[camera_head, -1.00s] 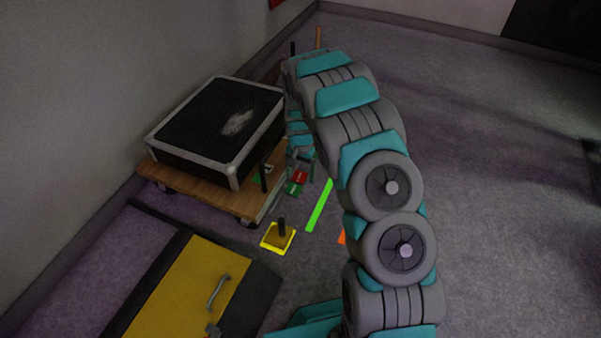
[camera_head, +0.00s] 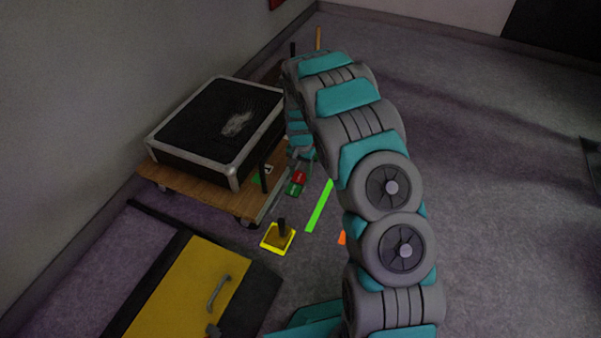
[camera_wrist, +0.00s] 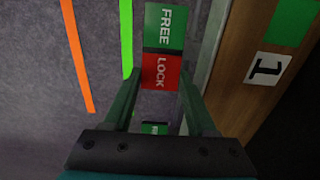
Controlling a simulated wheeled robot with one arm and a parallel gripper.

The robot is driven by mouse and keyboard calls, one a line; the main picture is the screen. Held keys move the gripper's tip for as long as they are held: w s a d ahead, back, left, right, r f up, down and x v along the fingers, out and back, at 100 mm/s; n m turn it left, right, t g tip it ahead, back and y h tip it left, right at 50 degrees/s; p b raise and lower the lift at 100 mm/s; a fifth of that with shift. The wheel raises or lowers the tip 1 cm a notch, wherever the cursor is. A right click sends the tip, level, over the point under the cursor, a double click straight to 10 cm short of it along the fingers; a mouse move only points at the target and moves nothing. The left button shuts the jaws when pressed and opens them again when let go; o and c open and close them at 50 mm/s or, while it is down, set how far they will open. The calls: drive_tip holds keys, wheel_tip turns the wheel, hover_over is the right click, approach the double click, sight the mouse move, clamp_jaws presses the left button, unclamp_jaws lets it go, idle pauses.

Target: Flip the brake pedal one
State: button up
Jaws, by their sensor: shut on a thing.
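The brake pedal (camera_wrist: 162,72) is a plate with a red LOCK half and a green FREE half, at the side of a wooden dolly (camera_wrist: 236,75). A "1" label (camera_wrist: 268,67) is on the dolly deck beside it. In the head view the pedal (camera_head: 299,178) shows red and green, low at the dolly's right edge. My gripper (camera_wrist: 163,80) has its two green fingers on either side of the red half and is shut on the pedal. In the head view my gripper (camera_head: 306,158) is just above the pedal, partly hidden by my arm.
A black case (camera_head: 215,130) with a silver frame sits on the dolly. Floor at right is clear.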

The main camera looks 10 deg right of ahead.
drive_tip(key=shift+w, duration=0.15)
drive_tip(key=shift+w+f+g+y+p, duration=0.2)
drive_tip(key=shift+g+y+p, duration=0.4)
drive_tip(key=shift+g, duration=0.2)
drive_tip(key=shift+w+d+f+g+y+p, duration=0.1)
drive_tip(key=shift+f+g+y+p, duration=0.2)
drive_tip(key=shift+g, duration=0.2)
drive_tip(key=shift+d+f+g+y+p, duration=0.15)
drive_tip(key=shift+g+y+p, duration=0.1)
drive_tip(key=shift+g+y, duration=0.2)
drive_tip(key=shift+a, duration=0.1)
drive_tip(key=o, duration=1.4)
drive_tip(key=shift+c, duration=0.2)
